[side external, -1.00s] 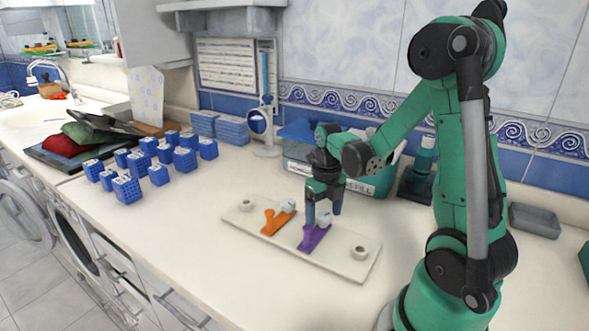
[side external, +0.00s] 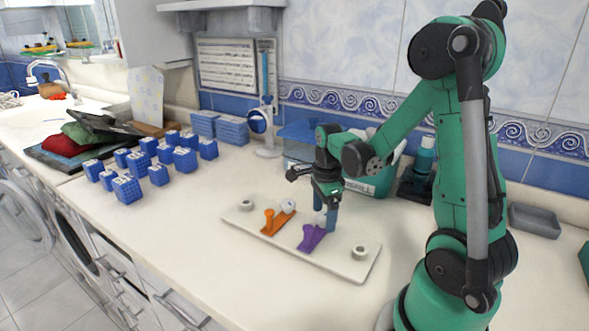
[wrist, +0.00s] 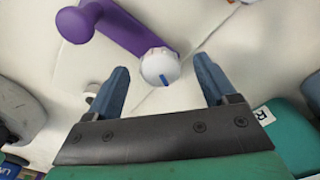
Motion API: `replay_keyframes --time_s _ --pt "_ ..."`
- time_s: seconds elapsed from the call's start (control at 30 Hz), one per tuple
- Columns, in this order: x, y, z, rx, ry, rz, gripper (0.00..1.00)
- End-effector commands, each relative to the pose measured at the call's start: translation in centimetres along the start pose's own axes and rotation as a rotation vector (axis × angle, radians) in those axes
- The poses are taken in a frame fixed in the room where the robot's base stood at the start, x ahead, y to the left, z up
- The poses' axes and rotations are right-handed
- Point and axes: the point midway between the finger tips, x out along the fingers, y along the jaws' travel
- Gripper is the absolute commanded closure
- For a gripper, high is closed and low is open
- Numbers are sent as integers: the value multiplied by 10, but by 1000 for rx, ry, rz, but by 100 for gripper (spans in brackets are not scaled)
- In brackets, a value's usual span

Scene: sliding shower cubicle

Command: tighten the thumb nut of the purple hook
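The purple hook (side external: 312,238) lies on a pale mounting board (side external: 345,267) on the counter, and its round peg shows in the wrist view (wrist: 92,15). Its white thumb nut (wrist: 160,67) is ribbed, with a blue mark on top. My gripper (side external: 326,213) points down over the nut end of the hook. In the wrist view my gripper (wrist: 161,78) is open, with one blue finger on each side of the nut and a visible gap at each side. In the side view the fingers mostly hide the nut.
An orange hook (side external: 275,222) with its own white nut sits left on the same board. White round posts (side external: 359,252) stand at the board's ends. A teal bin (side external: 372,182) stands close behind my gripper. Several blue crates (side external: 127,189) stand left; the front counter is clear.

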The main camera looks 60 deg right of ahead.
Motion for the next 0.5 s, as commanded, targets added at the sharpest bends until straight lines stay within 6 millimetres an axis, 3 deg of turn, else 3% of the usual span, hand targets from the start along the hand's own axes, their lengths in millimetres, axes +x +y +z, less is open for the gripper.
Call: replay_keyframes --time_s 0.03,0.2,0.37,0.5 --pt "0 0 0 1 0 0 33" --pt "0 0 0 2 0 0 79" --pt "0 0 0 30 0 0 79" --pt "0 0 0 222 0 0 79"
